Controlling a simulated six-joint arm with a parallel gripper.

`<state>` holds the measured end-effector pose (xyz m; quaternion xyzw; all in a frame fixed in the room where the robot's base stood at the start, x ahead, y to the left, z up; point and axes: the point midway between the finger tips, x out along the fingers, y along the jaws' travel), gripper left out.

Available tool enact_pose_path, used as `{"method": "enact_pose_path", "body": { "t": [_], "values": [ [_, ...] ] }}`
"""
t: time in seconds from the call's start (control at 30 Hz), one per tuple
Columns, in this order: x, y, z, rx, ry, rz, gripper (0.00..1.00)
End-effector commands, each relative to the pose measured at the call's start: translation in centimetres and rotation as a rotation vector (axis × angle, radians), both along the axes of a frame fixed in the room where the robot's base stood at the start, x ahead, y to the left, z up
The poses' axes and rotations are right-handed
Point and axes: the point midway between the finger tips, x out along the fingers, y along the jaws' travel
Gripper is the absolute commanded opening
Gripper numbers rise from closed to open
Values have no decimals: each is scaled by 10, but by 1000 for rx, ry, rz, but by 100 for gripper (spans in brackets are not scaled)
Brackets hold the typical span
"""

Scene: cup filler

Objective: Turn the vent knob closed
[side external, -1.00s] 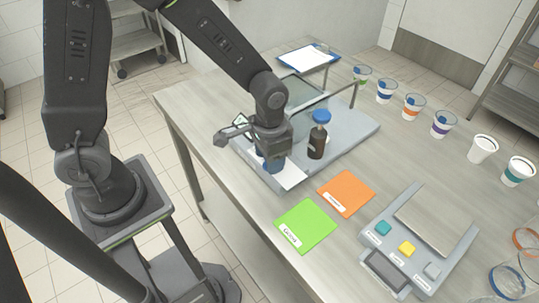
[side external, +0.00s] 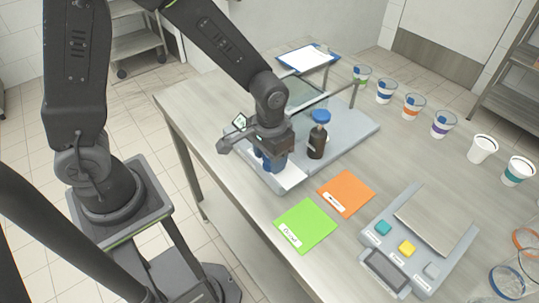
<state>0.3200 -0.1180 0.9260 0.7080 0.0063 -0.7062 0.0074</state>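My gripper (side external: 270,160) points down over the near left end of the grey filler base (side external: 345,130), above a white plate (side external: 291,176). Blue parts show at its lower end. I cannot tell whether they are its fingertips or a knob between them. No vent knob can be clearly made out; the gripper hides the spot beneath it.
A green card (side external: 306,226) and an orange card (side external: 347,190) lie in front of the base. A scale (side external: 437,225) with coloured buttons is at the right. Several cups (side external: 412,104) line the far right. A clipboard (side external: 308,57) lies behind. Bare table separates base and cups.

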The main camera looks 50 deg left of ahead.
Motion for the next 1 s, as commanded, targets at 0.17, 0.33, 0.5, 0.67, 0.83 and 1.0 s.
{"method": "enact_pose_path", "body": {
  "t": [0.17, 0.33, 0.5, 0.67, 0.83, 1.0],
  "values": [
    [0, 0, 0, 0, 0, -1, 68],
    [0, 0, 0, 1, 1, -3, 74],
    [0, 0, 1, 1, 1, -4, 74],
    [0, 0, 18, 0, -4, -4, 74],
    [1, 0, 54, -1, -6, -4, 74],
    [0, 0, 92, -1, -5, -3, 74]
  ]
}}
